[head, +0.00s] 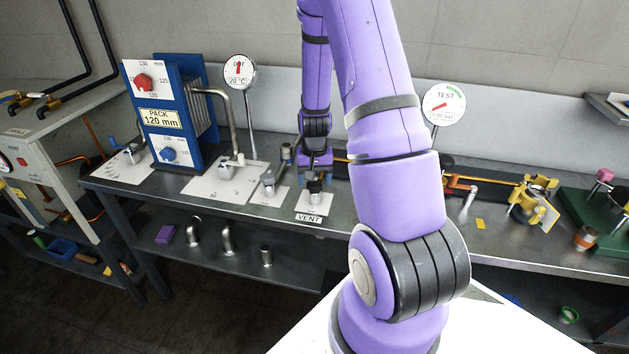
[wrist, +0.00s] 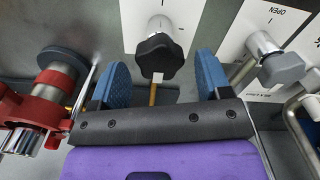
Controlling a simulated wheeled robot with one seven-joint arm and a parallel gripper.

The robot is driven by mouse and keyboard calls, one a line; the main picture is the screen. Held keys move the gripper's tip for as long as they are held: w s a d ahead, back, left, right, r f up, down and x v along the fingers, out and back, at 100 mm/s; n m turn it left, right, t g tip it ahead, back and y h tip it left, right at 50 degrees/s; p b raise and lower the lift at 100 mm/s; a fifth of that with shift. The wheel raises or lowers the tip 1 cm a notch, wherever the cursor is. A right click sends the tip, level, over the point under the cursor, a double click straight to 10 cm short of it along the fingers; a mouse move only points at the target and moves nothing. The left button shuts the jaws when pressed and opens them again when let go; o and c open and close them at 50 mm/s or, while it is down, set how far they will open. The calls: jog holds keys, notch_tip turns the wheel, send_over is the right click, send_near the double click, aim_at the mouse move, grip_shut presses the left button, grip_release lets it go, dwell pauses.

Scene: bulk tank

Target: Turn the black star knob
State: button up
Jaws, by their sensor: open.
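The black star knob (wrist: 160,57) sits on a metal stem over a white plate in the wrist view. In the head view the knob (head: 314,186) shows small and dark above the VENT label (head: 309,218). My gripper (wrist: 162,68) is open, its two blue fingers spread left and right of the knob in the wrist view. A gap shows between the knob and each finger. In the head view my gripper (head: 316,162) is just above the knob; I cannot tell whether the fingertips reach its depth.
A grey knob (wrist: 284,68) on a plate marked OPEN stands close on the right in the wrist view. A red fitting with a dark round end (wrist: 63,68) is close on the left. The blue plate pack (head: 187,105) stands farther left on the bench in the head view.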

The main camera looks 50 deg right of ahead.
aim_at(314, 182)
notch_tip(314, 182, up, 10)
dwell(0.4)
jog(key=shift+f, duration=0.1)
dwell(0.4)
